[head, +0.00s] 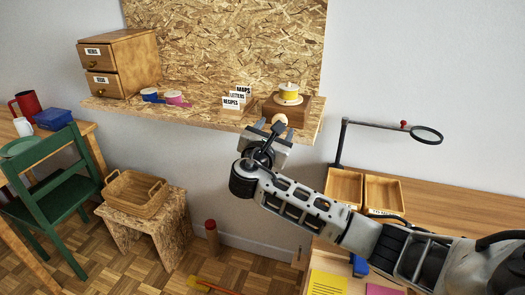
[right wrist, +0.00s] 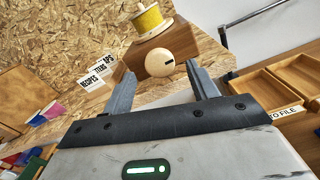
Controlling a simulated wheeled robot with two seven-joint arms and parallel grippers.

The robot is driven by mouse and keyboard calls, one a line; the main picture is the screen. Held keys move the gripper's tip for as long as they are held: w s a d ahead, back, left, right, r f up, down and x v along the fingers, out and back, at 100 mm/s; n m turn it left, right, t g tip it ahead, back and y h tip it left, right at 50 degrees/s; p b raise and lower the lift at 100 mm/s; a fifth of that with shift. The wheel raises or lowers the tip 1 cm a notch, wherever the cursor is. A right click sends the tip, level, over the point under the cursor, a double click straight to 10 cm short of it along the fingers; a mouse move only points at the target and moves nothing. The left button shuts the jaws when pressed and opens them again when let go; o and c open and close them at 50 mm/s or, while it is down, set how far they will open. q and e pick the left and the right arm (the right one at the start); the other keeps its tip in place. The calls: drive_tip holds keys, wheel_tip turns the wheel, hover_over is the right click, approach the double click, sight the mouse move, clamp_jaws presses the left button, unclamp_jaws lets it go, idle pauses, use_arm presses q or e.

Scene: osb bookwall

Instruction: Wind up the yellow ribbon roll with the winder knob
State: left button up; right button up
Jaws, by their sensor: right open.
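The yellow ribbon roll (head: 289,91) sits on a spool on top of a wooden winder box (head: 297,109) at the right end of the OSB shelf. It also shows in the right wrist view (right wrist: 148,18). The round pale winder knob (right wrist: 160,63), with a dark slot, is on the front of the box; in the head view its top (head: 281,118) shows just beyond my gripper. My right gripper (head: 268,125) is open and empty, with its fingers pointing at the knob. In the right wrist view the knob appears between and beyond the fingertips (right wrist: 160,73). My left gripper is not in view.
On the OSB shelf (head: 195,107) stand label cards (head: 238,97), a pink roll (head: 175,97), a blue roll (head: 150,94) and a drawer box (head: 118,62). A magnifier (head: 426,135) on an arm and wooden trays (head: 383,194) are on the right desk.

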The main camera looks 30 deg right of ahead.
use_arm(q)
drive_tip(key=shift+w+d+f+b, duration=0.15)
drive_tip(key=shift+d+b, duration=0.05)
drive_tip(key=shift+b, duration=0.4)
use_arm(e)
drive_tip(key=v, duration=1.2)
drive_tip(key=shift+s+a, duration=0.2)
drive_tip(key=shift+a, duration=0.1)
